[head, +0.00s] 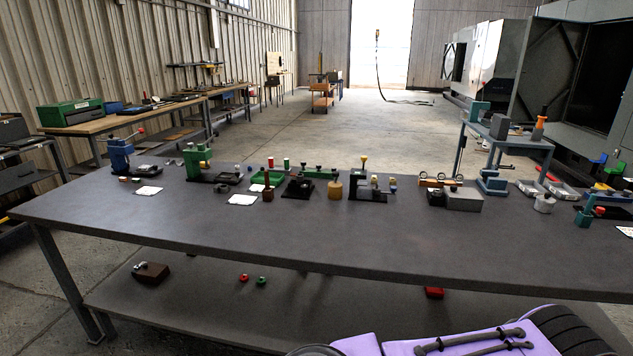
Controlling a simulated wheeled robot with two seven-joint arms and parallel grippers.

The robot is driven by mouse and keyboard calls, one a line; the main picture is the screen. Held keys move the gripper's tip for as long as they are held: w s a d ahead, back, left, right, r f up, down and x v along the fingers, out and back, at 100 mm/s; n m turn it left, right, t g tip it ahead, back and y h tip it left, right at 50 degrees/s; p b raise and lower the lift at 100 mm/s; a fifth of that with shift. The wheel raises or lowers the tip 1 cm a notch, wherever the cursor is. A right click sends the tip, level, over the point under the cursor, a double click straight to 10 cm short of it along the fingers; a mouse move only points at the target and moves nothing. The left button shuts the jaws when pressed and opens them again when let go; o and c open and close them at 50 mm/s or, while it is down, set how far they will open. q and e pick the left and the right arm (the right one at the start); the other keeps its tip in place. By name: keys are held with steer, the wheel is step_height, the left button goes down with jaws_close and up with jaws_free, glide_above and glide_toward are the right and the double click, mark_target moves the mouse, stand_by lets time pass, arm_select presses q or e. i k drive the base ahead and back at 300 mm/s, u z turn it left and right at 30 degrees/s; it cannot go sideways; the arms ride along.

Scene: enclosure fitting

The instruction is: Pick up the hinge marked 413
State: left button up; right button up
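I cannot make out any hinge marked 413. The parts on the dark grey workbench (300,235) are small and far off, and no marking on them is readable. Along its far edge stand a blue clamp-like device (120,153), a green press-like device (197,163), a green tray (258,181), a black fixture (358,186) with a yellow knob, and a grey block (464,200). Any of the small parts among them could be the hinge; I cannot tell. Neither of my grippers shows in the head view.
The near half of the benchtop is clear. White papers (242,200) and a tan cylinder (335,190) sit among the parts.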

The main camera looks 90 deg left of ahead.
mark_target(299, 177)
steer(key=u, duration=2.7)
